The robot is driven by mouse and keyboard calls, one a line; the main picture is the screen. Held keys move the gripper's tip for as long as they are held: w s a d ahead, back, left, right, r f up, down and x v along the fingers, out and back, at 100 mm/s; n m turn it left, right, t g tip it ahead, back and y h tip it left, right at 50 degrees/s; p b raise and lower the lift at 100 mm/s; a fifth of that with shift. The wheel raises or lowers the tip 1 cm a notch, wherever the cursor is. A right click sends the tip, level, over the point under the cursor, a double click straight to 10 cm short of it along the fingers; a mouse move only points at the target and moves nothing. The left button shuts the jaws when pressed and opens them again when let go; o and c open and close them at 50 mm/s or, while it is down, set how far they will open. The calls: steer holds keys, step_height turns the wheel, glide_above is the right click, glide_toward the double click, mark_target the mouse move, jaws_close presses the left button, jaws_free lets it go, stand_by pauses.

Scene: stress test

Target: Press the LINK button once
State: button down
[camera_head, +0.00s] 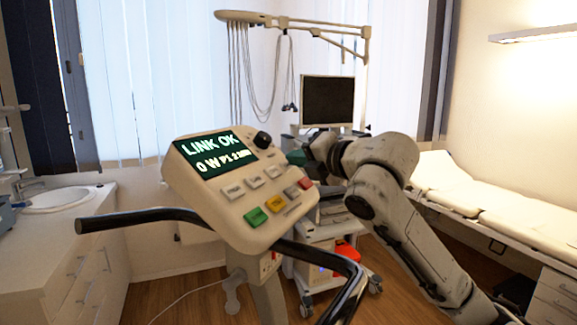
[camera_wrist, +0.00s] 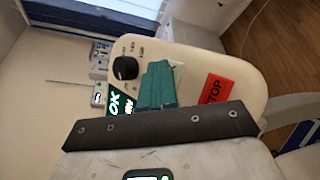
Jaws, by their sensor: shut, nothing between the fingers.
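A cream console (camera_head: 195,199) stands tilted on a post, and its dark green screen (camera_head: 216,152) reads "LINK OK" above a second line. Below the screen are several small pale buttons (camera_head: 254,182), whose labels are too small to read, so I cannot tell which is LINK. Green (camera_head: 256,217), yellow (camera_head: 275,203) and red (camera_head: 305,183) buttons sit lower. My gripper (camera_head: 294,158) is shut and empty at the console's upper right side. In the wrist view its teal fingers (camera_wrist: 159,70) lie across the console face, hiding the pale buttons. Contact cannot be told.
A black knob (camera_wrist: 125,68) sits beside my fingers in the wrist view, and the red STOP button (camera_wrist: 215,89) on their other side. A black handlebar (camera_head: 150,217) curves around the console. Behind are a cart with a monitor (camera_head: 327,101), and a bed (camera_head: 500,200) at right.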

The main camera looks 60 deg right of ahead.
steer(key=shift+s+r, duration=0.45)
steer(key=shift+r, duration=0.1)
steer(key=shift+s+r+p, duration=0.1)
steer(key=shift+r+p, duration=0.05)
steer(key=shift+p, duration=0.15)
steer(key=shift+s+r+p, duration=0.5)
steer(key=shift+s+r, duration=0.25)
steer(key=shift+r, duration=0.2)
steer(key=shift+s+r+p, duration=0.45)
steer(key=shift+s+r, duration=0.25)
steer(key=shift+r, duration=0.2)
steer(key=s+r+p, duration=0.3)
steer(key=s+r, duration=0.1)
steer(key=r, duration=0.1)
steer(key=shift+s+d+r, duration=0.15)
steer(key=shift+r, duration=0.1)
stand_by(0.4)
